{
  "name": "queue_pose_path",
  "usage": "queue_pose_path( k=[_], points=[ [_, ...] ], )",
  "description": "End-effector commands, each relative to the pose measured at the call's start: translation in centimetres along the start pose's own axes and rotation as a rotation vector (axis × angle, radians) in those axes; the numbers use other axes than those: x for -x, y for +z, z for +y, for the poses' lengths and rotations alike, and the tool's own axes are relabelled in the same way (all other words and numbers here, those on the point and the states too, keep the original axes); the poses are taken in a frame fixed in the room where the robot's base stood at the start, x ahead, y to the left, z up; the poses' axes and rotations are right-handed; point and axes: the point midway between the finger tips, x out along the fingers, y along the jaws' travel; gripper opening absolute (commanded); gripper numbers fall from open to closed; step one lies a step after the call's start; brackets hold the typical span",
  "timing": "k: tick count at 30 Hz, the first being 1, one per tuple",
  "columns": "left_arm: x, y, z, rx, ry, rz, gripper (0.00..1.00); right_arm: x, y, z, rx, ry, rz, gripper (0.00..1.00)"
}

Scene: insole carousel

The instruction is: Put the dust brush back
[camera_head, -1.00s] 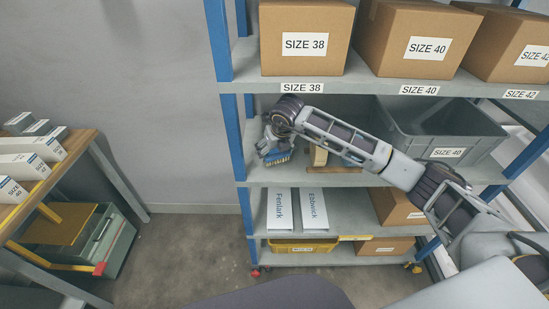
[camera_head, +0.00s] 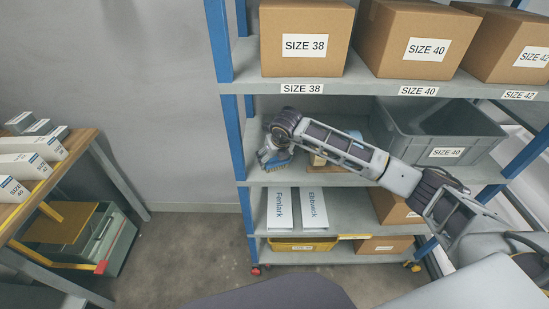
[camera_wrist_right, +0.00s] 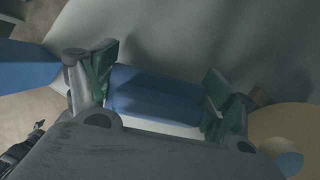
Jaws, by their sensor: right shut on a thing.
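The dust brush (camera_head: 279,163) shows as a small blue block with pale yellowish bristles, at the left end of the rack's middle shelf (camera_head: 330,180). My right gripper (camera_head: 266,155) is shut on it; my own wrist hides part of both in the head view. In the right wrist view, the blue brush (camera_wrist_right: 155,92) lies between the two green-padded fingers of the gripper (camera_wrist_right: 158,88). The brush is at or just above the shelf surface; I cannot tell whether it touches. My left gripper is not in view.
A grey SIZE 40 bin (camera_head: 480,150) stands on the right of the middle shelf. A wooden item (camera_head: 318,159) sits just right of the brush, partly behind my arm. The blue left post (camera_head: 234,145) is close to the gripper. Cartons (camera_head: 306,25) fill the shelf above.

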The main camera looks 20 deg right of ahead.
Motion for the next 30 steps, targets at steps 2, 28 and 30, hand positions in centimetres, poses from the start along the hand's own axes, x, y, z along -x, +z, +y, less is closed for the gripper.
queue_pose_path(
  k=[2, 28, 30],
  points=[
    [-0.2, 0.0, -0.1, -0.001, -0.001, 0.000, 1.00, -0.1, -0.1, 0.0, 0.000, 0.000, 0.000, 0.61],
    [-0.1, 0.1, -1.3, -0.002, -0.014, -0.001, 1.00, 1.4, 0.1, -0.1, 0.000, -0.001, -0.001, 1.00],
    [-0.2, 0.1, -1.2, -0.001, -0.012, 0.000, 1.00, 2.2, 0.1, -0.1, 0.001, 0.000, -0.002, 1.00]
  ],
)
